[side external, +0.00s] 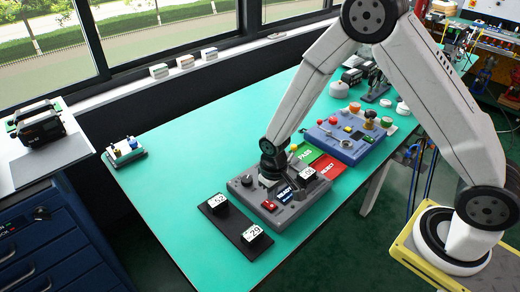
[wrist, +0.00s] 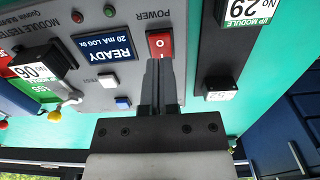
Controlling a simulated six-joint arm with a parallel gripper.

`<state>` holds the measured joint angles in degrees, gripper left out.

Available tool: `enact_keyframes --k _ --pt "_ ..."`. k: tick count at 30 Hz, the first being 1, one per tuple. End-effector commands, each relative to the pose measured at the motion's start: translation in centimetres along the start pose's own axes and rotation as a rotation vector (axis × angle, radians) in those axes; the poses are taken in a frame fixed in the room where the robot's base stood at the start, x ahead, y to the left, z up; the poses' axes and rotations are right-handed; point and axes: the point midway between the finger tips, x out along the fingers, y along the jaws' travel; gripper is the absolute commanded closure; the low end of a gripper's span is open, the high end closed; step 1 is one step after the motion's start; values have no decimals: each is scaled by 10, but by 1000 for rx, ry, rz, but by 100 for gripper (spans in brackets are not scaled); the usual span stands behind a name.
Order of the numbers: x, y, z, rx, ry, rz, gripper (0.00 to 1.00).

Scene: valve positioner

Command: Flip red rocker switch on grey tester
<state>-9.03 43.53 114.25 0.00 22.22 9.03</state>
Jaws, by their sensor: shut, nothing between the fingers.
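The grey tester (side external: 310,212) stands on the green bench, with its red rocker switch (side external: 269,206) near the front left corner. In the wrist view the red rocker switch (wrist: 160,44) sits under the word POWER and carries white O and I marks. The lit blue display (wrist: 108,47) beside it reads READY. My gripper (wrist: 157,62) is shut and empty, its fingertips at the switch's lower edge in that view; I cannot tell whether they touch it. In the side view my gripper (side external: 271,172) is over the tester, its fingertips not clear.
A module marked 06 (wrist: 42,66) sits on the tester. A black rack (side external: 222,226) with modules 52 and 29 lies left of it. A blue tester (side external: 345,145) and PASS and REJECT mats (side external: 326,166) lie behind. The bench's left part is mostly clear.

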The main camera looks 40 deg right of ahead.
Motion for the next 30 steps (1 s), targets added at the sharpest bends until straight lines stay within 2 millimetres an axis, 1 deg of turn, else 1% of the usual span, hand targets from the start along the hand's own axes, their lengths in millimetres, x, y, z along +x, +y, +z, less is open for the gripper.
enact_keyframes --k 18,23,30 --pt "-35 0 0 0 1 0 100" --pt "-39 0 0 0 0 0 100" --pt "-39 0 0 0 0 0 100"
